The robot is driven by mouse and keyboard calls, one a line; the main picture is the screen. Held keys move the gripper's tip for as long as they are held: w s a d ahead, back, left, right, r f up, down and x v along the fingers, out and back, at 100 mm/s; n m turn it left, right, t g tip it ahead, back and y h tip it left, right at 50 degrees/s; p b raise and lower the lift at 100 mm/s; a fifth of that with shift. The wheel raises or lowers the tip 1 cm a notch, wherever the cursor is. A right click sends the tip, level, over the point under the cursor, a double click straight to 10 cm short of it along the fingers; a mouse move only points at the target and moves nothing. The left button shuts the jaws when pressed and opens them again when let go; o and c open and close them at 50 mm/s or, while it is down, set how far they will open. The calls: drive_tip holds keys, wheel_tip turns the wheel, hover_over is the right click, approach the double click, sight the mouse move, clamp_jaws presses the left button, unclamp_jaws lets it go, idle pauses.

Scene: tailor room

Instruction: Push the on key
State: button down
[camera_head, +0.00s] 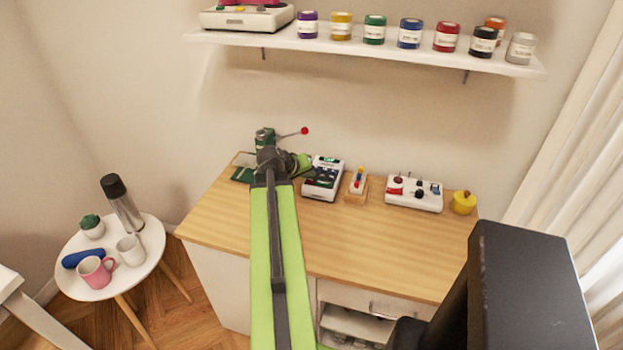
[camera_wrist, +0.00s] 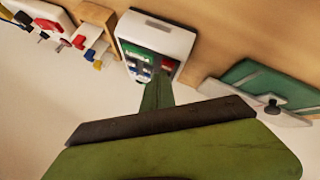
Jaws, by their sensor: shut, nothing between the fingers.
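A white keyed device (camera_head: 334,163) with a green display and a dark key panel stands on the desk, left of its middle. In the wrist view the device (camera_wrist: 130,22) shows several small blue, white and green keys and a red key (camera_wrist: 168,66) near one corner. No key label is readable, so I cannot tell which is the on key. My gripper (camera_head: 303,163) is just left of the device in the head view. In the wrist view its shut green fingers (camera_wrist: 158,88) point at the panel, overlapping its lower edge beside the red key. Whether they touch is unclear.
A small holder with coloured pieces (camera_head: 357,183), a white switch box (camera_head: 414,194) and a yellow pot (camera_head: 463,203) stand to the right. A green press with a red-knobbed lever (camera_head: 304,131) is behind my gripper. The front of the wooden desk (camera_head: 390,245) is clear.

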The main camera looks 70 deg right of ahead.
sight(309, 182)
drive_tip(key=shift+f+b, duration=0.45)
drive_tip(key=shift+b, duration=0.05)
idle(0.3)
drive_tip(key=shift+r, duration=0.15)
drive_tip(key=shift+r+p, duration=0.7)
drive_tip(key=shift+p, duration=0.2)
wheel_tip(309, 182, up, 5)
drive_tip(key=p, duration=0.5)
drive_tip(key=shift+r, duration=0.1)
idle(0.3)
